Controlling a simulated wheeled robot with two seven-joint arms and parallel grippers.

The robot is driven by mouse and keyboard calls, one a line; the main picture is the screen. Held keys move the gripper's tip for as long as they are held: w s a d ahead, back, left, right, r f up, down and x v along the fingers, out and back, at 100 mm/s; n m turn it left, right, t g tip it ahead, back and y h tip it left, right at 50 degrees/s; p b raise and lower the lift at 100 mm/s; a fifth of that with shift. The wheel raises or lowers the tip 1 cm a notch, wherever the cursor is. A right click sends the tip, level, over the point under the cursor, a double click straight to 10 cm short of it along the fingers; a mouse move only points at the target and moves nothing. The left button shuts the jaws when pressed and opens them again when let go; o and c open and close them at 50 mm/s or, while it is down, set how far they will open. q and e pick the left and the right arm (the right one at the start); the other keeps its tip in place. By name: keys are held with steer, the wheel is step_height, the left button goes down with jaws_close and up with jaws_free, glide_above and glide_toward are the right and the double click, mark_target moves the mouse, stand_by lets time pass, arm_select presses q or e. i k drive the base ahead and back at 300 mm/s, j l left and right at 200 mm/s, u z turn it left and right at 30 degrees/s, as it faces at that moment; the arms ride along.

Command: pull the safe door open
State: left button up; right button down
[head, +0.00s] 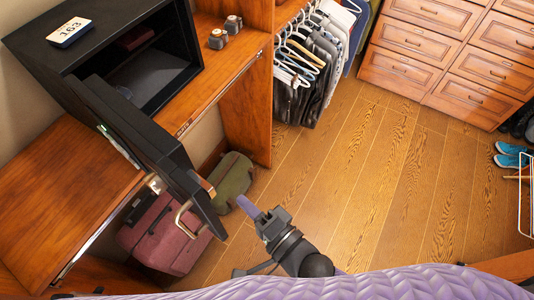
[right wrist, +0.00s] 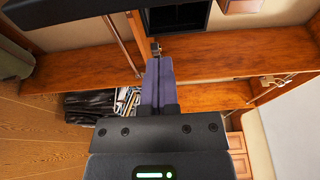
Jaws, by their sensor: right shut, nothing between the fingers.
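The black safe (head: 58,50) stands on a wooden shelf at the upper left of the head view, and its dark interior shows. Its door (head: 150,140) is swung well out toward me, with a bent metal handle (head: 182,222) near its free edge. My right gripper (head: 250,208) is to the right of the door's free edge, apart from the handle in the picture. Its purple fingers, also in the right wrist view (right wrist: 158,82), are shut together with nothing between them. A dark opening shows at the top of the wrist view. My left gripper is not in view.
A pink suitcase (head: 165,235) and a green bag (head: 233,180) are on the floor below the door. Hanging clothes (head: 310,60) and drawers (head: 440,45) stand behind. The middle floor (head: 370,180) is clear.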

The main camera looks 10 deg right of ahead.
mark_target(146, 142)
steer(key=k+l, duration=0.15)
steer(key=l, duration=0.2)
steer(key=k+l+u, duration=0.1)
steer(key=u, duration=0.3)
steer(key=k+u, duration=0.15)
steer(key=u, duration=0.25)
steer(key=k+u, duration=0.15)
steer(key=u, duration=0.25)
